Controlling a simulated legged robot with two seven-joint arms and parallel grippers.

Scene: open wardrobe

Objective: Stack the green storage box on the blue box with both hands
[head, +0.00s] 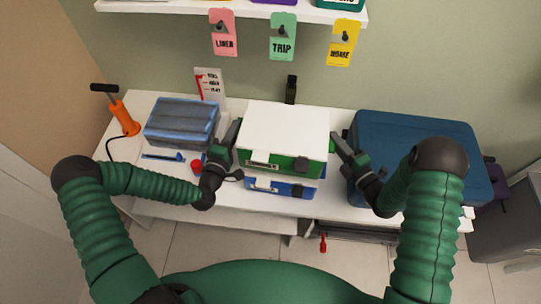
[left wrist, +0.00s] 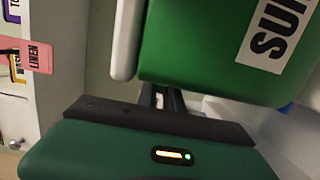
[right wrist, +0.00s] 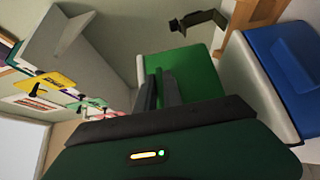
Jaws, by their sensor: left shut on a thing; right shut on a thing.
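The green storage box (head: 300,163) has a white lid and sits level between my two grippers. It also shows in the left wrist view (left wrist: 200,50), with a printed label, and in the right wrist view (right wrist: 187,72). The blue box (head: 285,186) is directly below it, mostly hidden; its pale lid and blue side show in the right wrist view (right wrist: 290,65). I cannot tell whether the boxes touch. My left gripper (head: 234,140) is shut on the green box's left side. My right gripper (head: 337,142) is shut on its right side.
A large blue suitcase (head: 420,140) stands close to the right, behind my right arm. Hanging tags (head: 283,38) are under the shelf above. The white surface's front edge is near.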

